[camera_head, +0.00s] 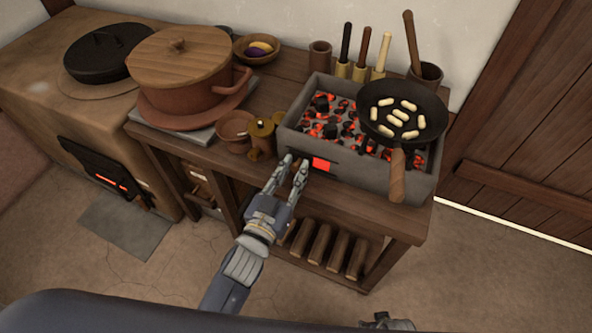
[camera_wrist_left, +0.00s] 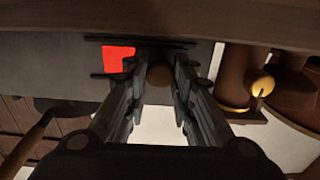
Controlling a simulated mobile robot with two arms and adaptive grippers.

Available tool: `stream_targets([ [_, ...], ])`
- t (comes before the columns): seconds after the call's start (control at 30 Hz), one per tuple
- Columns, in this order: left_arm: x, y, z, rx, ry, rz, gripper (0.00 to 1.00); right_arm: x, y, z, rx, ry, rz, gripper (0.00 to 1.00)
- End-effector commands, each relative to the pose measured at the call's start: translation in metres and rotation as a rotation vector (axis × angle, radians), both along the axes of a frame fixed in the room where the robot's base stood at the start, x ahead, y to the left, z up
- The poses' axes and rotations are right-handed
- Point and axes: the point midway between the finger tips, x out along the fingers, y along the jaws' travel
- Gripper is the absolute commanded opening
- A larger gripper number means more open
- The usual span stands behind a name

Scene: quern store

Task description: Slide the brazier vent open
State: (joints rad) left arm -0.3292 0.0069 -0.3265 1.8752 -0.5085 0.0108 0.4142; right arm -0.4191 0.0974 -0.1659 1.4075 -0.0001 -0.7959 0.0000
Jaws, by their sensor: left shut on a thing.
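The brazier (camera_head: 372,180) is a grey trough of glowing coals on the wooden table. Its front has a vent with a red-glowing opening (camera_head: 321,164), partly uncovered; this opening (camera_wrist_left: 117,58) also shows in the left wrist view. My left gripper (camera_head: 294,165) is at the vent, just left of the glow in the head view. In the left wrist view, my left gripper (camera_wrist_left: 160,84) is shut on the brown round vent knob (camera_wrist_left: 160,75), which sits between its fingertips. The dark vent slide is largely hidden behind the fingers. A grey part of my right gripper (camera_head: 388,322) shows at the bottom edge.
A frying pan (camera_head: 403,115) with several pale pieces rests over the coals, its handle (camera_head: 397,178) jutting forward. A brass-coloured pot (camera_head: 263,138) stands close left of the brazier. A large lidded pot (camera_head: 185,75) is farther left. Logs (camera_head: 325,245) lie on the lower shelf.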

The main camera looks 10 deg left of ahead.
Motion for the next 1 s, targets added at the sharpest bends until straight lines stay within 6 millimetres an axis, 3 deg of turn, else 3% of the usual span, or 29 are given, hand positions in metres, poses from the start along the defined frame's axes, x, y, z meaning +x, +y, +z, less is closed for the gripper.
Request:
stream_targets([
  [0.17, 0.002, 0.004, 0.001, 0.005, -0.003, 0.008, 0.0, 0.001, 0.0, 0.0, 0.0, -0.001, 0.0, 0.4],
  [0.2, 0.002, 0.005, 0.001, 0.006, -0.003, 0.008, 0.26, 0.001, 0.0, 0.0, 0.0, -0.001, 0.0, 0.4],
  [0.3, 0.002, 0.005, 0.001, 0.006, -0.003, 0.009, 0.43, 0.0, 0.0, 0.0, 0.0, -0.001, 0.0, 0.4],
  [0.73, -0.005, 0.005, 0.0, 0.004, 0.0, 0.005, 0.43, 0.001, 0.001, 0.001, 0.001, -0.002, 0.0, 0.4],
  [1.0, -0.046, 0.018, -0.001, 0.004, 0.003, 0.006, 0.43, 0.001, 0.001, 0.001, 0.001, -0.001, 0.0, 0.4],
])
